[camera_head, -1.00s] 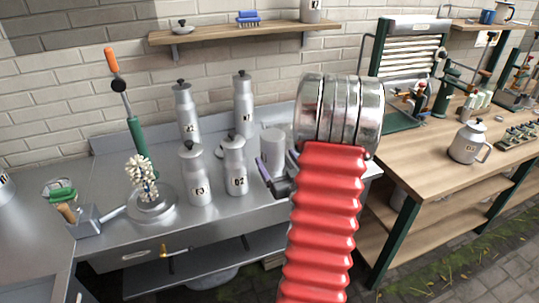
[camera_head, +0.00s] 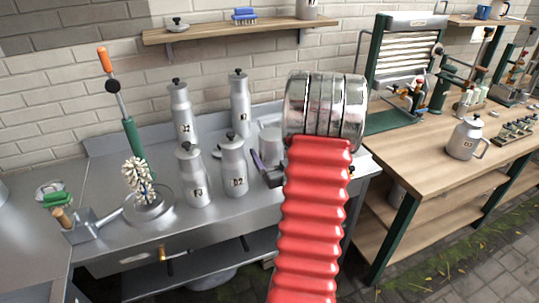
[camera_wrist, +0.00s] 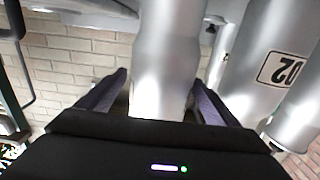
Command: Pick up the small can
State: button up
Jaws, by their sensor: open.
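The small can is probably the plain grey can (camera_head: 270,138) without a visible number, on the steel counter behind and right of the can marked 02 (camera_head: 235,172). My gripper (camera_head: 265,167) is beside its lower part, partly hidden by my red arm sleeve. In the wrist view a smooth grey can (camera_wrist: 168,55) stands between the two purple fingers (camera_wrist: 163,92), with a gap at each side. My gripper is open, with nothing clamped. The can marked 02 also shows in the wrist view (camera_wrist: 265,65), close beside the right finger.
Other cans crowd the left: the can marked 13 (camera_head: 195,180) and two tall cans (camera_head: 183,118) (camera_head: 240,105) at the wall. A brush (camera_head: 138,180) stands in a dish. A wooden bench (camera_head: 420,165) is at right.

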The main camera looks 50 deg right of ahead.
aim_at(272, 134)
dwell(0.3)
jog(key=c, duration=1.4)
jog(key=shift+o, duration=0.2)
jog(key=shift+r, duration=0.1)
jog(key=shift+r, duration=4.95)
jog(key=shift+s, duration=0.1)
